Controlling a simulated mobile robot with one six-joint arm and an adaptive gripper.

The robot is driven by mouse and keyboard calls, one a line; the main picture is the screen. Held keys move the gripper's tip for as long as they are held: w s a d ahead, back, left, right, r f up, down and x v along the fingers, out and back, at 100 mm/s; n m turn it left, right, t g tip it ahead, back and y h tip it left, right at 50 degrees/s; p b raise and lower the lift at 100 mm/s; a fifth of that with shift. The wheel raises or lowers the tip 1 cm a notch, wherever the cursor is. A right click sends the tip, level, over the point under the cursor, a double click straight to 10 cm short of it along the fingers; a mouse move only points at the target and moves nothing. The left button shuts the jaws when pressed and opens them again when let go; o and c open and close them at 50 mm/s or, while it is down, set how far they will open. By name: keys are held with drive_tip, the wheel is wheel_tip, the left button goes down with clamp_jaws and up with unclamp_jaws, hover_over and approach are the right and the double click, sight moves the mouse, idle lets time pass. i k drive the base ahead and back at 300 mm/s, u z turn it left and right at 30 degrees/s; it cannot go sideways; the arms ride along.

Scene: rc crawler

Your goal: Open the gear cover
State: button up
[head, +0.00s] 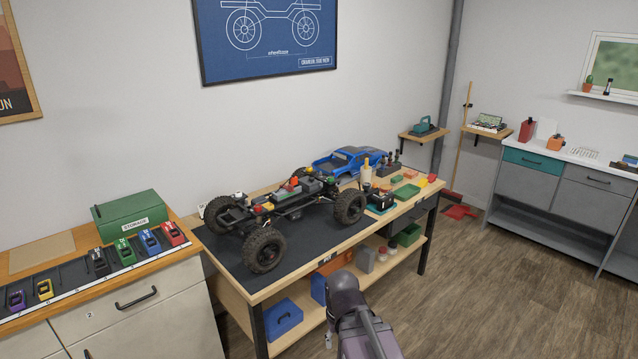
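The RC crawler chassis (290,205) stands on its black wheels on a dark mat on the wooden workbench (262,287). Several small parts in grey, red, orange and yellow sit along its top. I cannot tell which of them is the gear cover; the parts are too small at this distance. My arm reaches up from the bottom middle, in front of the bench. My gripper (329,338) shows only as a small piece left of the arm, low and apart from the crawler. Its fingers are too unclear to tell open from shut.
A blue car body (345,162) lies behind the crawler. Small bins and tools crowd the bench's right end. A lower shelf holds a blue box (283,317). Wooden floor at right is free.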

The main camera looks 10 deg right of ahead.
sight(309, 181)
drive_tip(key=z, duration=0.05)
drive_tip(key=k, duration=0.1)
drive_tip(key=z, duration=0.1)
drive_tip(key=i, duration=1.3)
drive_tip(key=u, duration=0.5)
